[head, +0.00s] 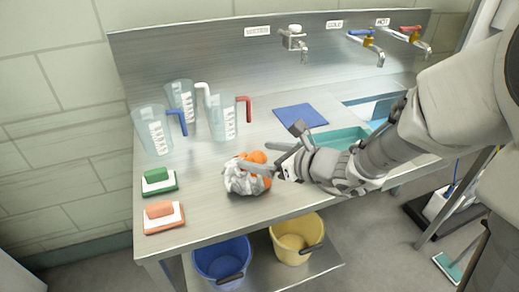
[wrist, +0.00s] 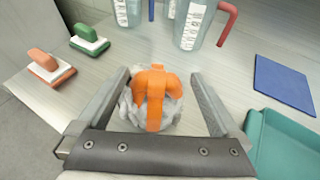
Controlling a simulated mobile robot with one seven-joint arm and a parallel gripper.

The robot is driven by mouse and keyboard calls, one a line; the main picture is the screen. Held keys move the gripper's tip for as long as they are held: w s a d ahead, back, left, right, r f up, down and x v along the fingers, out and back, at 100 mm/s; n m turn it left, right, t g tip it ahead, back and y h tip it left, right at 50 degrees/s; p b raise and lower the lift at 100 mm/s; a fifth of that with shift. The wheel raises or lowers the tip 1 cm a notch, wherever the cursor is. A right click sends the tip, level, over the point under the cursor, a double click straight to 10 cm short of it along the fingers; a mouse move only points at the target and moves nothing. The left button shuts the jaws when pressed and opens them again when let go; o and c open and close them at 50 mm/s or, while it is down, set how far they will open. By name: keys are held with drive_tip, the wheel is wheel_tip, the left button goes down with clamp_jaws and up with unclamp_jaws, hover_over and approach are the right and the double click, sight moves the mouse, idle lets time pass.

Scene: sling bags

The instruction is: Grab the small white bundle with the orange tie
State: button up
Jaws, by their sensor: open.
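The small white bundle (head: 243,179) sits on the steel counter, left of my gripper in the head view. Its orange tie (head: 257,157) is on top. In the wrist view the crumpled white bundle (wrist: 172,113) is between my fingers, with the orange tie (wrist: 154,90) facing the camera. My gripper (head: 262,168) is open, one finger on each side of the bundle in the wrist view (wrist: 160,80). I cannot tell whether the fingers touch it. The bundle's underside is hidden.
Several clear jugs (head: 153,130) stand behind. A green brush (head: 157,177) and an orange brush (head: 162,212) lie left. A blue mat (head: 300,117) and a teal tray (head: 336,138) lie right. Blue (head: 221,258) and yellow (head: 292,240) buckets stand below the counter.

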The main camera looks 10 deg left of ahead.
drive_tip(key=shift+b+x, duration=0.6)
drive_tip(key=shift+x, duration=2.95)
drive_tip(key=shift+s+a+r, duration=0.1)
drive_tip(key=shift+r, duration=0.1)
drive_tip(key=c, duration=1.5)
drive_tip(key=shift+o, duration=0.2)
